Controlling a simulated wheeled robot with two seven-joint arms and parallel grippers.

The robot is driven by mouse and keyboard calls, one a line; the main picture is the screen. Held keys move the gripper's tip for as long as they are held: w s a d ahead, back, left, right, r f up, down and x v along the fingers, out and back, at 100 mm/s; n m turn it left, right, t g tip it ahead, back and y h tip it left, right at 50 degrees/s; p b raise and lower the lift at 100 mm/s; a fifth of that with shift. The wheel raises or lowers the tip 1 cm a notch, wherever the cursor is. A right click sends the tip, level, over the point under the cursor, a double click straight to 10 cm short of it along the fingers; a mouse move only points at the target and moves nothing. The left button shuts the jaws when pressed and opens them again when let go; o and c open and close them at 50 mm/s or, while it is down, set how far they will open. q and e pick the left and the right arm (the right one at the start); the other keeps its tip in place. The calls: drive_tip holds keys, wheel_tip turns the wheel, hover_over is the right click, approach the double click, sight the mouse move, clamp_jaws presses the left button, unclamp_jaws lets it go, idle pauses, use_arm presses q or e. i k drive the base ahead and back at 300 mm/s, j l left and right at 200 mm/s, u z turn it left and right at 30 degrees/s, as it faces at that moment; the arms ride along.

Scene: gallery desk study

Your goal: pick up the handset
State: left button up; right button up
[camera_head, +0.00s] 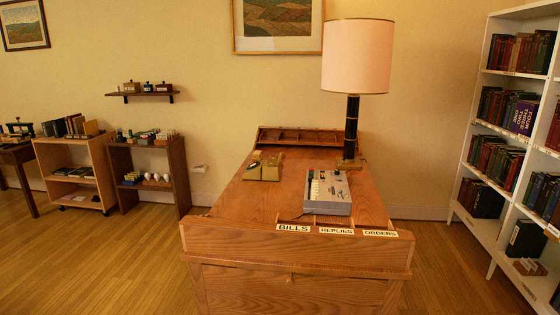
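A light grey desk device (334,193) lies on the wooden desk (230,200), right of the middle. It has a pale strip with green and dark parts along its left side and small dark details on top. I cannot tell whether a part of it is a handset, and I see no other clear handset. A yellow-brass object (264,168) with small parts on top sits to its left, farther back. Neither of my grippers is in view.
A tall lamp (357,62) stands at the desk's back right. Slots labelled BILLS, REPLIES and ORDERS (379,233) line the near edge. A white bookcase (485,135) stands right, low wooden shelves (180,175) left. Open floor (110,265) lies left of the desk.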

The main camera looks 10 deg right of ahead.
sight(282, 155)
drive_tip(key=i+j+u, duration=0.25)
drive_tip(key=j+u, duration=0.2)
drive_tip(key=i+j+u, duration=0.9)
drive_tip(key=i+j+z, duration=0.1)
drive_tip(key=i, duration=0.35)
drive_tip(key=i+j+z, duration=0.1)
drive_tip(key=i+j, duration=0.2)
drive_tip(key=i, duration=0.2)
drive_tip(key=i+l+z, duration=0.2)
drive_tip(key=i+z, duration=0.2)
drive_tip(key=i, duration=0.15)
drive_tip(key=i+z, duration=0.45)
drive_tip(key=i, duration=0.15)
drive_tip(key=i+j+z, duration=0.15)
drive_tip(key=i+z, duration=0.25)
drive_tip(key=i, duration=0.15)
drive_tip(key=i+z, duration=0.35)
drive_tip(key=i, duration=0.15)
drive_tip(key=i+j+z, duration=0.1)
drive_tip(key=i+z, duration=0.2)
drive_tip(key=i, duration=0.15)
drive_tip(key=i+j+z, duration=0.2)
drive_tip(key=i+z, duration=0.15)
drive_tip(key=i, duration=0.15)
drive_tip(key=i+j+z, duration=0.35)
drive_tip(key=i, duration=0.1)
